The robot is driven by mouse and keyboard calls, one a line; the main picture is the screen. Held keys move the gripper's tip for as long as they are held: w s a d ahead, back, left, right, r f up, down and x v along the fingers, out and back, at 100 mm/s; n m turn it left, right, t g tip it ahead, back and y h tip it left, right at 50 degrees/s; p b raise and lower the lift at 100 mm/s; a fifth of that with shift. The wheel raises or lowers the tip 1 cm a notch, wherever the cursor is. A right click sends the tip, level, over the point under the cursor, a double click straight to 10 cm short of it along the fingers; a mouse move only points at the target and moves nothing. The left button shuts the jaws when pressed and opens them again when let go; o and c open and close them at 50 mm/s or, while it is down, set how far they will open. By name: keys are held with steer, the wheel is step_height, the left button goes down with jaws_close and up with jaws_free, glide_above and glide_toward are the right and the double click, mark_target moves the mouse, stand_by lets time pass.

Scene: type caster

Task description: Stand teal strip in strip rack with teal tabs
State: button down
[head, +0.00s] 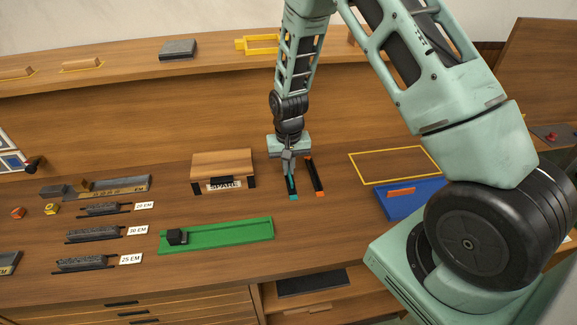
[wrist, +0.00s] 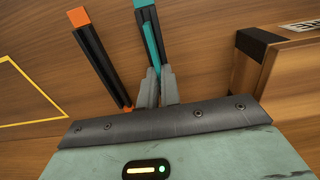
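The dark rack with teal tabs (head: 294,197) lies on the bench in the middle of the head view. It also shows at the top of the wrist view (wrist: 158,22). The thin teal strip (wrist: 150,42) runs along this rack, on edge, its near end between my fingertips. My gripper (head: 289,168) points down over the rack's far part, and its fingers (wrist: 160,80) look closed on the strip. I cannot tell whether the strip rests in the rack or is slightly above it. The fingers hide its near end and part of the rack.
A parallel rack with orange tabs (head: 315,178) lies close beside, to the right in the head view. A wooden box labelled SPARE (head: 222,166) stands left. A green tray (head: 230,234) lies nearer, and a blue tray (head: 411,204) lies right by a yellow outline (head: 394,150).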

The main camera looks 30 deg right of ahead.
steer(key=shift+f, duration=0.25)
steer(key=c, duration=1.5)
jaws_free()
steer(key=shift+c, duration=0.2)
steer(key=shift+r, duration=0.1)
steer(key=shift+r+p, duration=1.65)
steer(key=shift+r, duration=0.8)
